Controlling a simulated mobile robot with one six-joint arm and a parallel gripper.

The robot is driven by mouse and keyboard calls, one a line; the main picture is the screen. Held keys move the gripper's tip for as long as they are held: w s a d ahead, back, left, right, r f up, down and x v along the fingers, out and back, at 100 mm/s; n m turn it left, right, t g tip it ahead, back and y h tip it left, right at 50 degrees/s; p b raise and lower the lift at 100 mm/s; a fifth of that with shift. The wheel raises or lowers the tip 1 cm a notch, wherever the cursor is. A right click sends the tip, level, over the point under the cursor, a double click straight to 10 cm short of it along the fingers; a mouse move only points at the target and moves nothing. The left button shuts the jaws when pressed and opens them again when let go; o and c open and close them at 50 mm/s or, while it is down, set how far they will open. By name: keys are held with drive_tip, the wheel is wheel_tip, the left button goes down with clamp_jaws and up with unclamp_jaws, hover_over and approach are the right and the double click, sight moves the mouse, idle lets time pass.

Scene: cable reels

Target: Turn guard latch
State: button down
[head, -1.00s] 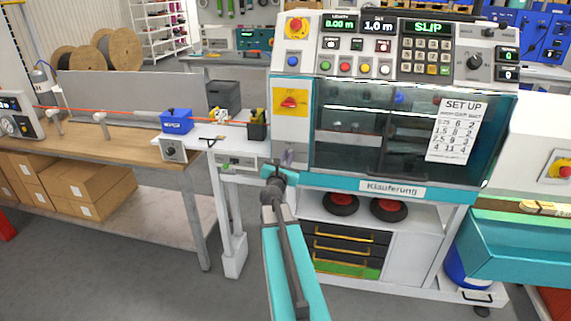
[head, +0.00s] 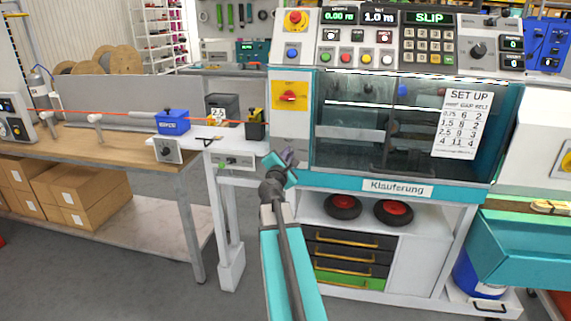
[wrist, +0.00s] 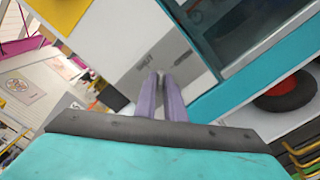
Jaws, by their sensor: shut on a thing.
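My gripper (head: 289,155) is at the left edge of the teal-and-white machine, beside its dark guard window (head: 385,125). In the wrist view its two purple-grey fingers (wrist: 164,80) are close together against the machine's white side panel (wrist: 135,45). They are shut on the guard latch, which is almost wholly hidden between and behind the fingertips. I cannot see which way the latch points. The gripper looks tilted in the head view. The guard window looks closed, and the display (head: 428,18) above it reads SLIP.
A red rotary switch on a yellow plate (head: 289,96) sits above my gripper. The workbench (head: 110,140) with an orange cable and a blue box (head: 173,122) is to the left. Drawers (head: 348,255) and two black-and-red wheels (head: 394,212) are below the guard.

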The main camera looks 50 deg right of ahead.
drive_tip(key=m+b, duration=0.7)
drive_tip(key=b, duration=0.1)
drive_tip(key=shift+s+d+f+m+b, duration=0.1)
drive_tip(key=shift+d+f+m+b, duration=0.1)
drive_tip(key=shift+m+b, duration=0.2)
drive_tip(key=shift+r, duration=0.15)
drive_tip(key=c, duration=1.8)
unclamp_jaws()
drive_tip(key=shift+c, duration=0.2)
drive_tip(key=shift+a, duration=0.1)
drive_tip(key=shift+a, duration=0.15)
